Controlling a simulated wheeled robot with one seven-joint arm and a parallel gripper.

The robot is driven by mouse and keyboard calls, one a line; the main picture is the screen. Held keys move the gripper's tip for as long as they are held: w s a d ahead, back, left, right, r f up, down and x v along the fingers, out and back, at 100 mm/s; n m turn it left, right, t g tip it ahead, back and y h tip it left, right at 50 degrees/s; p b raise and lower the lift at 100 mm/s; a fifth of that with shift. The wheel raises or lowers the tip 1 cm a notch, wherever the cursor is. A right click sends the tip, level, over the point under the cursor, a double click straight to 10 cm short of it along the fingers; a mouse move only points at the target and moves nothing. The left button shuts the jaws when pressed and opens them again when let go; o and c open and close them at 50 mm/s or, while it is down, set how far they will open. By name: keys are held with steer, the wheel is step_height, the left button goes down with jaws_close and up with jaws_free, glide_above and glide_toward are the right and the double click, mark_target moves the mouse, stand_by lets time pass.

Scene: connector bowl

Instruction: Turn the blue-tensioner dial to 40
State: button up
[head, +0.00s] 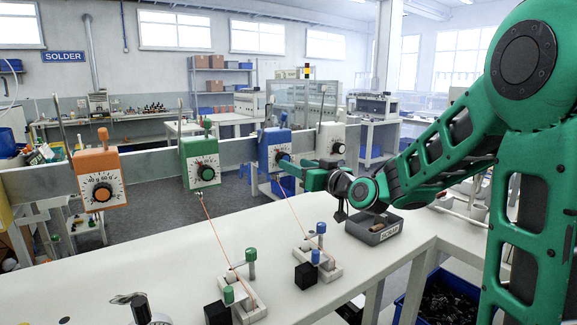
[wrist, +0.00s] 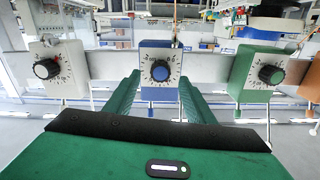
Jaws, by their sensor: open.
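The blue tensioner (head: 271,146) hangs on the grey rail, between the green and the white tensioners. Its blue dial (head: 283,158) sits on a white face with a scale. The dial also shows in the wrist view (wrist: 160,71), on the blue tensioner (wrist: 159,91). The scale numbers are too small to read surely. My gripper (wrist: 160,85) is open, with one green finger on each side of the dial and nothing held. In the head view my gripper (head: 290,166) is close to the dial. I cannot tell whether the fingers touch it.
The green tensioner (head: 200,162), orange tensioner (head: 99,177) and white tensioner (head: 331,141) share the rail (head: 150,162). Thin orange wire runs down to fixtures (head: 318,262) on the white bench (head: 140,262). A grey solder bin (head: 374,229) stands on the bench below my arm.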

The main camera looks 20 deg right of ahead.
steer(key=v, duration=0.5)
steer(key=shift+s+d, duration=0.15)
steer(key=shift+s, duration=0.05)
steer(key=s+d+f+m+g+h, duration=0.1)
steer(key=s+d+f+g+h, duration=0.1)
steer(key=s+d+f+g, duration=0.35)
steer(key=s+d+f+m+g+h, duration=0.1)
steer(key=s+d+f+g+h, duration=0.15)
steer(key=s+f, duration=0.65)
steer(key=s+d+f+m+g, duration=0.1)
steer(key=s+d+m+g, duration=0.1)
steer(key=s, duration=0.6)
steer(key=s+d+f+m+g, duration=0.2)
steer(key=s+g, duration=0.2)
steer(key=s, duration=0.4)
steer(key=s+d+f+m+g, duration=0.2)
steer(key=s+g, duration=0.1)
steer(key=s, duration=0.6)
steer(key=shift+m+h, duration=0.3)
steer(key=shift+h, duration=0.15)
steer(key=shift+s, duration=0.1)
